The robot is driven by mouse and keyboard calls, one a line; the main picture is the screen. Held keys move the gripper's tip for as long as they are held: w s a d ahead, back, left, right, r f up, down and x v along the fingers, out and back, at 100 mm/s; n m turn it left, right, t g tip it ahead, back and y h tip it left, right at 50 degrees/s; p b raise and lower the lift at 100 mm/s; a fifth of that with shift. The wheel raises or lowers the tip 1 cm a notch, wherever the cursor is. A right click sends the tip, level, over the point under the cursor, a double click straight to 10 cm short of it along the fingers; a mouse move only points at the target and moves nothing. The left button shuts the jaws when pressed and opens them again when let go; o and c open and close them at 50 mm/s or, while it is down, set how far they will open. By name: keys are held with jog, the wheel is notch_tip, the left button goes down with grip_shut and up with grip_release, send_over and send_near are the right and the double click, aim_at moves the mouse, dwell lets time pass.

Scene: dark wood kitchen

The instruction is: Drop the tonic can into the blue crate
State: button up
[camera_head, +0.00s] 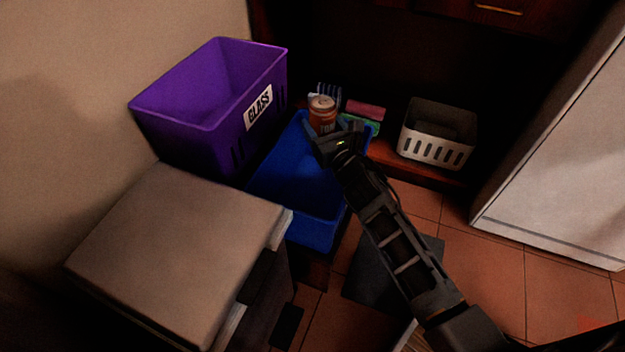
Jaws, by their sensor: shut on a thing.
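The tonic can (322,112) is orange-brown with a pale top and stands upright in my gripper (325,136). My gripper is shut on the can's lower part, and its fingers partly hide the can. The can shows over the far end of the blue crate (295,190); I cannot tell its exact height above the crate. The crate is open-topped, and the part of its inside that I see looks empty. My arm hides some of its right side.
A purple crate labelled GLASS (215,95) stands left of the blue crate. A grey-topped cabinet (175,245) is in front. A white basket (436,145) and pink and green items (365,110) sit behind to the right. A white appliance (560,150) stands far right.

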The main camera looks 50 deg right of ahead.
notch_tip(320, 180, down, 5)
jog(key=b, duration=0.4)
jog(key=shift+r, duration=0.1)
jog(key=o, duration=1.2)
jog(key=shift+s, duration=0.15)
jog(key=v, duration=0.7)
jog(key=shift+s+a, duration=0.2)
jog(key=shift+s, duration=0.05)
